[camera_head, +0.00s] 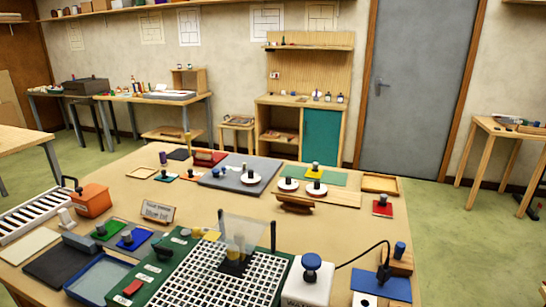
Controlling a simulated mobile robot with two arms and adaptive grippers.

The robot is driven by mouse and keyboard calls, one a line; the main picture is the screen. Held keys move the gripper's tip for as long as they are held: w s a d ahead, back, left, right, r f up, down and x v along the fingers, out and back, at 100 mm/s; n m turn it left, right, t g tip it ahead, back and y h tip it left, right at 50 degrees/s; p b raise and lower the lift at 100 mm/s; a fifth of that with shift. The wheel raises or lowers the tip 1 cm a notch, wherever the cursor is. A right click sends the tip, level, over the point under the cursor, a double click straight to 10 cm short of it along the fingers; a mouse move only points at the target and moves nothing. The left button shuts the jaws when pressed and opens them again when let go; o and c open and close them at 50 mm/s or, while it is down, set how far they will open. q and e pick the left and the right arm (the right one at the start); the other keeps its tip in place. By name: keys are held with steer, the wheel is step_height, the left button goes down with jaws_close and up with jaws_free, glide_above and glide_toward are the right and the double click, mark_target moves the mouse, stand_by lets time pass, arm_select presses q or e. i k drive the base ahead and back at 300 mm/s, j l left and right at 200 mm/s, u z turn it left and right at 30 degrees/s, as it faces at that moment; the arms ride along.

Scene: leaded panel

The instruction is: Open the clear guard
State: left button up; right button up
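The clear guard (246,226) is a see-through panel over the back part of a green-framed station (160,276) with a white grid (215,284), near the front of the table. Its upper edge stands above the grid and it looks tilted; its exact angle is hard to tell. A black block (233,266) with a yellowish part shows behind or under it. A small yellow piece (211,236) is at its left side. Neither of my grippers is in view.
A white box with a blue knob (311,268) stands right of the grid, with a black cable behind it.

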mark_target(210, 235)
steer(key=i+j+z, duration=0.1)
steer(key=j+z, duration=0.25)
steer(key=j, duration=0.55)
steer(key=j+z, duration=0.3)
steer(key=j, duration=0.6)
steer(key=k+j+z, duration=0.2)
steer(key=j+z, duration=0.15)
steer(key=j, duration=0.55)
steer(key=k+j+u, duration=0.2)
steer(key=u, duration=0.3)
steer(key=k+j+u, duration=0.45)
steer(key=i+l, duration=0.1)
